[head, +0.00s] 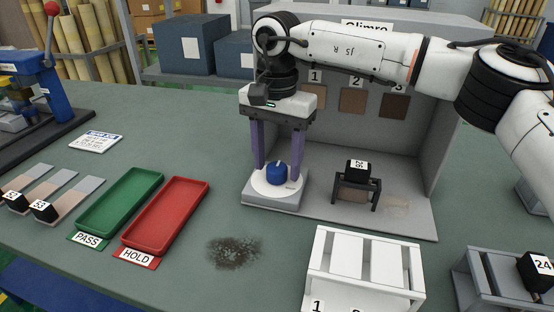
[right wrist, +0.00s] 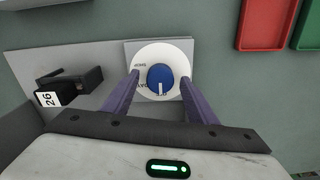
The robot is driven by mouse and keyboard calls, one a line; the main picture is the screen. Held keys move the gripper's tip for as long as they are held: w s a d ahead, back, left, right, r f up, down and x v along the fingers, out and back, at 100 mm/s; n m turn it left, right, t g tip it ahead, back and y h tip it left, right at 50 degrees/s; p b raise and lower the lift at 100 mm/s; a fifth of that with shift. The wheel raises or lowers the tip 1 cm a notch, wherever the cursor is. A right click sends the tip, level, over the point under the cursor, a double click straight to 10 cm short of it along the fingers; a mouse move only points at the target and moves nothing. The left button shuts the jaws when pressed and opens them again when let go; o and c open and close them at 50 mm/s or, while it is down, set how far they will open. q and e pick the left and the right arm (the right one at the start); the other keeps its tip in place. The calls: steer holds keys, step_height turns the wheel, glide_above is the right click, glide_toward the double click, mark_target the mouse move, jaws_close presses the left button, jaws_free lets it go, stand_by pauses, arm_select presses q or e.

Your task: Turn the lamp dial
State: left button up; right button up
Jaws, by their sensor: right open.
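The lamp dial (head: 276,173) is a blue knob on a white round plate, set on a grey base (head: 275,202) at the left front of a grey booth. It also shows in the right wrist view (right wrist: 160,76), with a white mark pointing toward my wrist and small lettering around it. My right gripper (head: 277,165) points down over the dial. Its two purple fingers are open, one on each side of the knob; in the right wrist view (right wrist: 159,85) gaps show between fingers and knob. My left gripper is not in view.
A white rack (head: 365,265) stands in front. A green PASS tray (head: 120,202) and a red HOLD tray (head: 166,217) lie left. A dark smudge (head: 233,251) marks the bench.

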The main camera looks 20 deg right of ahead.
steer(key=shift+c, duration=0.5)
steer(key=c, duration=1)
